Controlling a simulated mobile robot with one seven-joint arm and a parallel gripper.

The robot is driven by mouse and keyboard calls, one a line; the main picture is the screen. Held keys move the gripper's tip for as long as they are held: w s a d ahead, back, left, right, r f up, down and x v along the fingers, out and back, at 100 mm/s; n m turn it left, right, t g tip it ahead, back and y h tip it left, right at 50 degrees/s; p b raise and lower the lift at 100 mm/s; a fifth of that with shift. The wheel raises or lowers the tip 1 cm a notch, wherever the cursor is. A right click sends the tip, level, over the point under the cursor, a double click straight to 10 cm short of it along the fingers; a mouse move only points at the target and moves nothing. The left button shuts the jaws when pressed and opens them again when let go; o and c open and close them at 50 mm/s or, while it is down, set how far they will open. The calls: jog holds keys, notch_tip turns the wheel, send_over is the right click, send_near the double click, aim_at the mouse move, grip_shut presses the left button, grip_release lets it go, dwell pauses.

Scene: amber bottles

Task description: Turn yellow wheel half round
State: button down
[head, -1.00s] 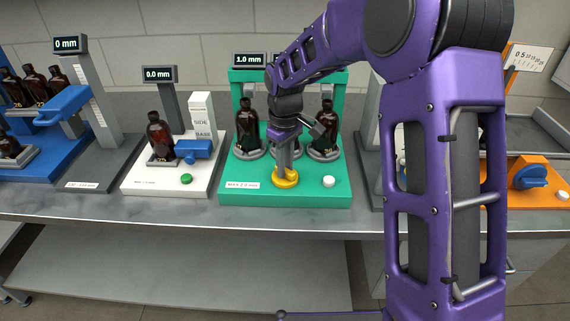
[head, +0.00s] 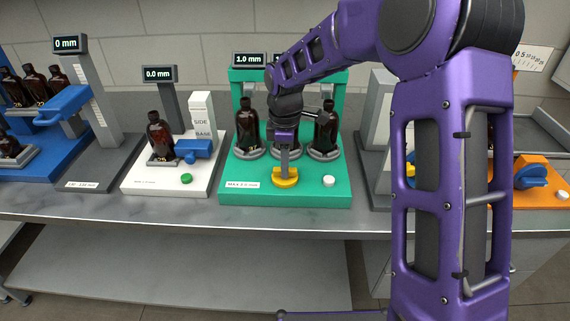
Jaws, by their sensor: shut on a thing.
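The yellow wheel (head: 285,183) lies low at the front middle of the green station (head: 240,196). My gripper (head: 284,170) points down onto it from above and is shut on it. The fingers cover part of the wheel's top and far side. The display (head: 249,59) above the left bottle reads 1.0 mm. My wrist hides the middle of the station and most of a second display.
A white button (head: 329,181) sits right of the wheel. On the left stand a white station (head: 141,183) with a bottle and blue clamp, and a blue station (head: 30,165) with several bottles. An orange station (head: 546,190) is at the right, partly behind my arm.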

dwell(0.4)
jog(key=c, duration=0.8)
grip_release()
jog(key=shift+o, duration=0.2)
notch_tip(320, 180, up, 18)
jog(key=shift+f, duration=0.25)
